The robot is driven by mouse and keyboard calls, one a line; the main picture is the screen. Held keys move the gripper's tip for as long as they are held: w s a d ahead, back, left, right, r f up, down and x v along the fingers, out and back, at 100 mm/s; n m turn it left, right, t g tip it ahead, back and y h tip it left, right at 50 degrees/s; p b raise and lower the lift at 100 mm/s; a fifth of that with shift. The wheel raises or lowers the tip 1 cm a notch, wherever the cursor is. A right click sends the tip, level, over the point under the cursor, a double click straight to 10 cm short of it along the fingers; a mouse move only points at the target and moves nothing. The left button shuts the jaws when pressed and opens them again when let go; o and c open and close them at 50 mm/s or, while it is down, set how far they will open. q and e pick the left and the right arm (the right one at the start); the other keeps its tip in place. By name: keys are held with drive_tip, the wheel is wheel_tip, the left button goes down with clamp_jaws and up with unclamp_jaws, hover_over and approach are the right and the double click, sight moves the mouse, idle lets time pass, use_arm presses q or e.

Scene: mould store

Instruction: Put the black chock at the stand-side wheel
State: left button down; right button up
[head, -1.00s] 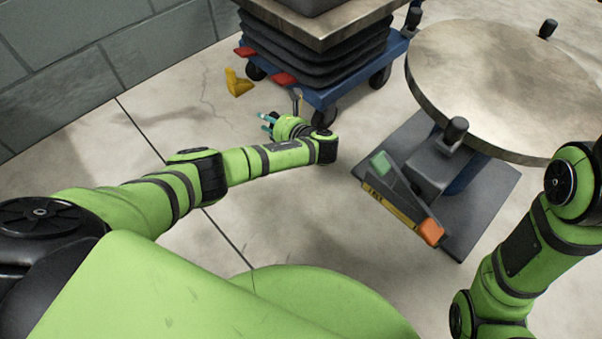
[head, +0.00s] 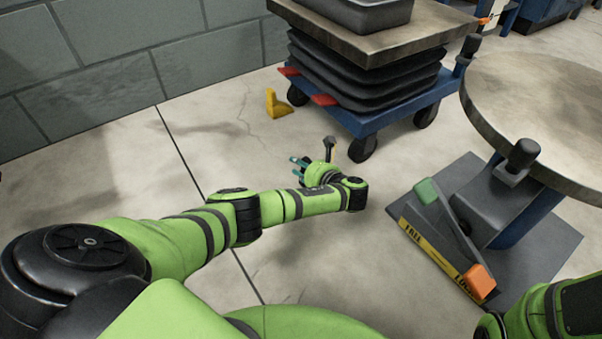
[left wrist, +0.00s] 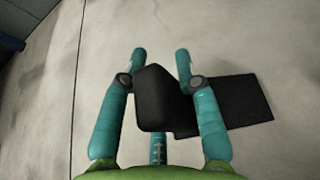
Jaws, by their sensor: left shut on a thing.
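My left gripper (head: 300,167) is low over the floor, just left of the near wheel (head: 362,148) of the blue lift trolley (head: 385,122). In the left wrist view its teal fingers (left wrist: 160,75) are shut on the black chock (left wrist: 215,102), a dark wedge-like block sticking out to the right. Another wheel (head: 426,115) is at the trolley's right, towards the round-topped stand (head: 545,110). A third wheel (head: 297,95) is at the left. My right gripper is out of view.
A yellow chock-like piece (head: 278,104) lies on the floor left of the trolley. Red pedals (head: 324,100) stick out from the trolley. The stand's grey base (head: 535,235) carries a lever with green and orange ends. Floor is clear left of the gripper.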

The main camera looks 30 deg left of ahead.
use_arm(q)
drive_tip(key=shift+f, duration=0.1)
drive_tip(key=shift+f, duration=0.15)
drive_tip(key=c, duration=0.9)
unclamp_jaws()
